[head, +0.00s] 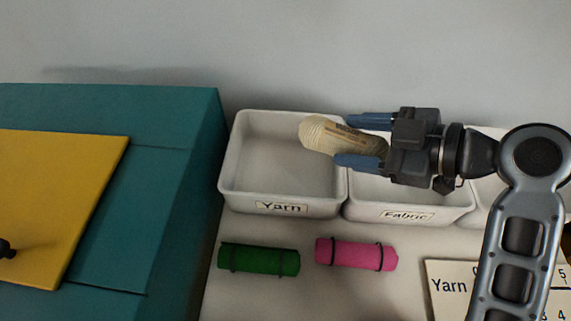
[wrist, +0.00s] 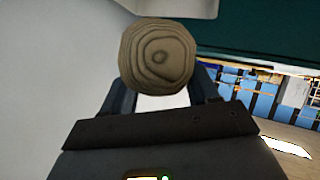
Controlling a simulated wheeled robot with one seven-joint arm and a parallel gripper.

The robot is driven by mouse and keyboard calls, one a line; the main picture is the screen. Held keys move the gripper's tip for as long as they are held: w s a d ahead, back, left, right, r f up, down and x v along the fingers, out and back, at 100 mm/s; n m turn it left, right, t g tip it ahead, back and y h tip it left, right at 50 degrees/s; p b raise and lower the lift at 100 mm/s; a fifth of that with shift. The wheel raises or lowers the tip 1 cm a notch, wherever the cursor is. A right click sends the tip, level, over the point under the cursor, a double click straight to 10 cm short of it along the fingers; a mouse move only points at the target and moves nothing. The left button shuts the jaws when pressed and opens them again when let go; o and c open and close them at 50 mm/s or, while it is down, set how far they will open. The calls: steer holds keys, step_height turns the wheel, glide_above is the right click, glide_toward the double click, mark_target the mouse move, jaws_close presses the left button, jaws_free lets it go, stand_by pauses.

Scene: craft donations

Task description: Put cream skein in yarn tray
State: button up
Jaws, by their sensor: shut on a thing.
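The cream skein (head: 330,136) is between the fingers of my gripper (head: 362,140), which is shut on it. In the head view the skein is tilted, and its left end overlaps the right edge of the yarn tray. In the wrist view the skein (wrist: 158,58) shows end-on between the fingers (wrist: 162,92). The yarn tray (head: 281,208) is white, has a "Yarn" label on its front and looks empty. How high the skein is above the trays is hard to tell.
The fabric tray (head: 408,215) adjoins the yarn tray on the right, partly behind my gripper. A green roll (head: 259,260) and a pink roll (head: 356,254) lie in front. A teal box (head: 175,180) with a yellow panel (head: 60,195) stands left. A lettered board (head: 450,285) lies front right.

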steer(key=w+a+f+p, duration=0.1)
steer(key=a+f, duration=0.8)
steer(key=shift+a+f+p, duration=0.3)
steer(key=shift+f+p, duration=0.1)
steer(key=shift+f+b, duration=0.4)
steer(key=shift+b, duration=0.05)
steer(key=shift+f+b, duration=0.25)
steer(key=shift+b, duration=0.05)
